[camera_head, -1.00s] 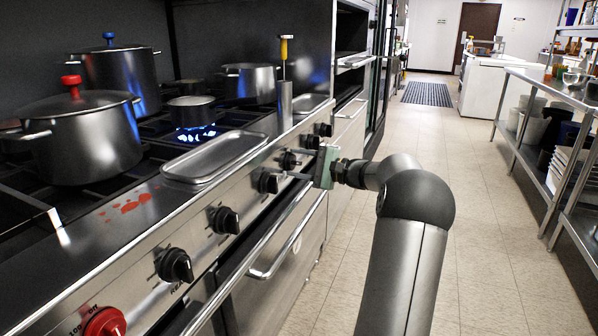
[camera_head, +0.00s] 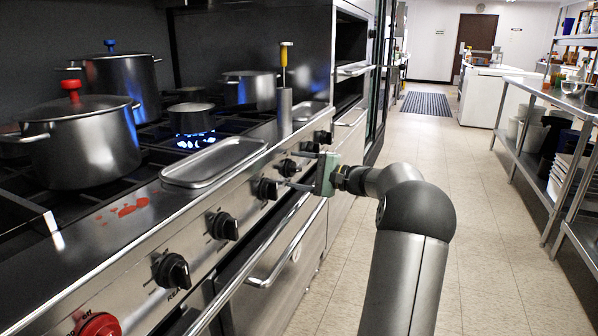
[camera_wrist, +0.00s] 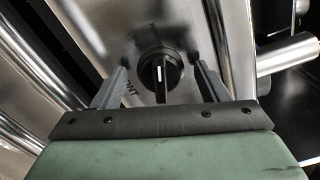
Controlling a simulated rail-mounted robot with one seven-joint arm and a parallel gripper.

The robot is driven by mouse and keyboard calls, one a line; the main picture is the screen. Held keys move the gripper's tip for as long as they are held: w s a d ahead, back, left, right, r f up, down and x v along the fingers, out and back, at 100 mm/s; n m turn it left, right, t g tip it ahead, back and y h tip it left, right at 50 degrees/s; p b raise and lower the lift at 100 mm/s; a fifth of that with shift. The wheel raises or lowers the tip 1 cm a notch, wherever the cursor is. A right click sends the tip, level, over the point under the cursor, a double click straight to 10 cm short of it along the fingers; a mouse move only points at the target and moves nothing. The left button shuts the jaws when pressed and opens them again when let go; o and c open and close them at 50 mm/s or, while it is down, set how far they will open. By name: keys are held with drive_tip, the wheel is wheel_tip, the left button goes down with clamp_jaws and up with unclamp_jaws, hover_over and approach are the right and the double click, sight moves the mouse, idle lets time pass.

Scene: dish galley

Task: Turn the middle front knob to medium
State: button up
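A row of black knobs runs along the steel range front in the head view, including a near knob (camera_head: 171,271), a second (camera_head: 223,225), a third (camera_head: 264,188) and a fourth (camera_head: 288,167). My gripper (camera_head: 292,171) is in front of the panel, its fingers pointing at it around the fourth knob. In the wrist view, my gripper (camera_wrist: 160,88) is open, with one finger on each side of a black knob (camera_wrist: 160,72). That knob's white mark runs upright in the picture. Contact with the knob cannot be told.
An oven handle bar (camera_head: 285,245) runs just below the knobs. A red knob (camera_head: 97,325) is at the near end. Pots, including a red-knobbed pot (camera_head: 80,140), and a steel tray (camera_head: 214,163) stand on the range. The tiled aisle floor (camera_head: 480,240) is clear.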

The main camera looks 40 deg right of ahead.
drive_tip(key=p+v, duration=0.4)
drive_tip(key=v, duration=1.3)
drive_tip(key=shift+s+d, duration=0.15)
drive_tip(key=shift+r, duration=0.1)
